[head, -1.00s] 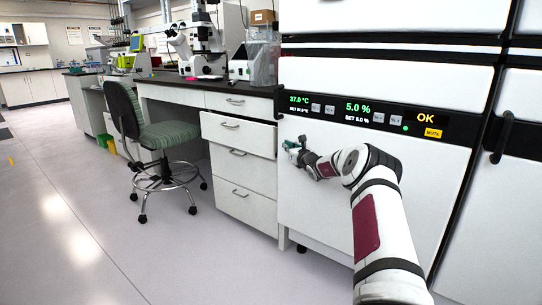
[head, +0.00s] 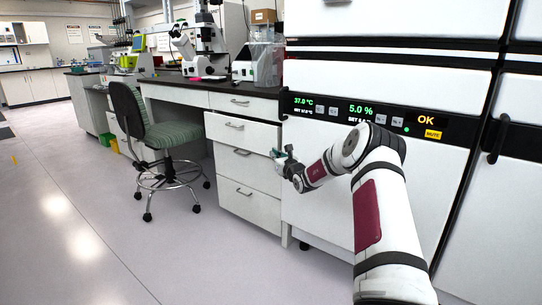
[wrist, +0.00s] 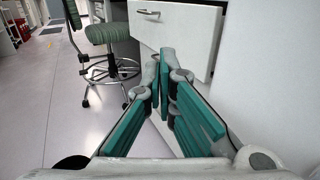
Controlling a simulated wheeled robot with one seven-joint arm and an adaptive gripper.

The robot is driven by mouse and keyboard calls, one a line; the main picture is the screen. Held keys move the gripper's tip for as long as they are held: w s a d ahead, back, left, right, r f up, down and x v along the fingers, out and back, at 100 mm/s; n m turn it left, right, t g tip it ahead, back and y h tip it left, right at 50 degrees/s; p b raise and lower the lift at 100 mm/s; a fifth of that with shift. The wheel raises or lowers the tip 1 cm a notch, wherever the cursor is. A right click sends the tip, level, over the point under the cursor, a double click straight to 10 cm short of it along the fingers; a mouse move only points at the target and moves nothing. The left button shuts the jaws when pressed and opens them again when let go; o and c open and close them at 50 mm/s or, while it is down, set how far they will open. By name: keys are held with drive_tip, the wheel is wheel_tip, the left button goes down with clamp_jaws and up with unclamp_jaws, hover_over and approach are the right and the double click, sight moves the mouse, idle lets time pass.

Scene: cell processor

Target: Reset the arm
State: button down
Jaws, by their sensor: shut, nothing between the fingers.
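My gripper (head: 277,155) is in front of the white incubator's left edge in the head view, beside the drawer unit, and looks small there. In the wrist view my gripper (wrist: 160,72) has its teal-padded fingers together at the tips, with nothing held. My arm reaches in from the lower right of the head view and bends back toward the incubator's front. The incubator (head: 350,190) has a lit panel (head: 370,113) that reads 37.0 °C, 5.0 % and OK.
A drawer unit (head: 245,168) stands left of the incubator; it also shows in the wrist view, with an upper drawer (wrist: 172,35) pulled out. A green chair (head: 172,134) stands farther left. Microscopes (head: 203,45) are on the dark bench. The floor at left (head: 60,210) is clear.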

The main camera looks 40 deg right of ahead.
drive_tip(key=shift+s+a, duration=0.2)
drive_tip(key=shift+a, duration=0.35)
drive_tip(key=shift+s+a, duration=0.15)
drive_tip(key=shift+a, duration=0.4)
